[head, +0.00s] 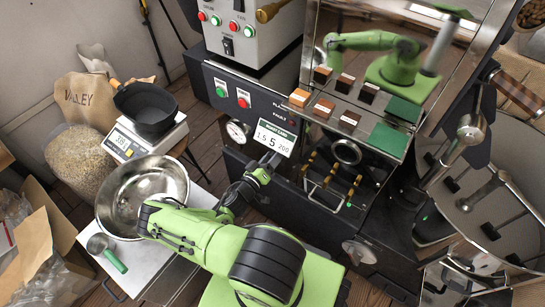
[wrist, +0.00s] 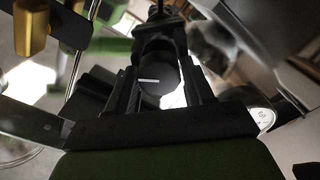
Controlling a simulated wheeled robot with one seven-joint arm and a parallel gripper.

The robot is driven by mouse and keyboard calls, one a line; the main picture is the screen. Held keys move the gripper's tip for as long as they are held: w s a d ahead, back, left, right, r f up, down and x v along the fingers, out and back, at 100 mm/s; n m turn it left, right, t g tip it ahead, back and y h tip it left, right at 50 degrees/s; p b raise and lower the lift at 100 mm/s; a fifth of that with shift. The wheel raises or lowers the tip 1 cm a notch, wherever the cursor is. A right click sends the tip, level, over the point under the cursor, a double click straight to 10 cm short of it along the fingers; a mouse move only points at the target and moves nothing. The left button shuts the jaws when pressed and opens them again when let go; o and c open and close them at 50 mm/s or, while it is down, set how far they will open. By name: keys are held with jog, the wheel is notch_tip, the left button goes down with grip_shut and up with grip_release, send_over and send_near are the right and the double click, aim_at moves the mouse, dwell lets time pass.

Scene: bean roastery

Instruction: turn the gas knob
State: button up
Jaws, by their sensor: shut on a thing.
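The gas knob (wrist: 162,75) is a dark round knob with a short white mark, which lies about level in the wrist view. My gripper (wrist: 162,92) has a finger on each side of it and is shut on it. In the head view my gripper (head: 257,178) reaches the dark front panel of the roaster, below the small display (head: 273,138). There the knob cannot be told apart from the dark fingers and panel.
A round gauge (head: 238,131) is left of the display. Several brass-tipped levers and a wire rail (head: 325,203) stand close on the right. A steel bowl (head: 125,204), a scale (head: 126,142) with a black pan (head: 147,110) and a green-handled scoop (head: 98,245) are at left.

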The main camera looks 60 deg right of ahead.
jog(key=shift+n, duration=0.8)
jog(key=shift+f, duration=0.1)
jog(key=o, duration=1)
jog(key=shift+w, duration=0.15)
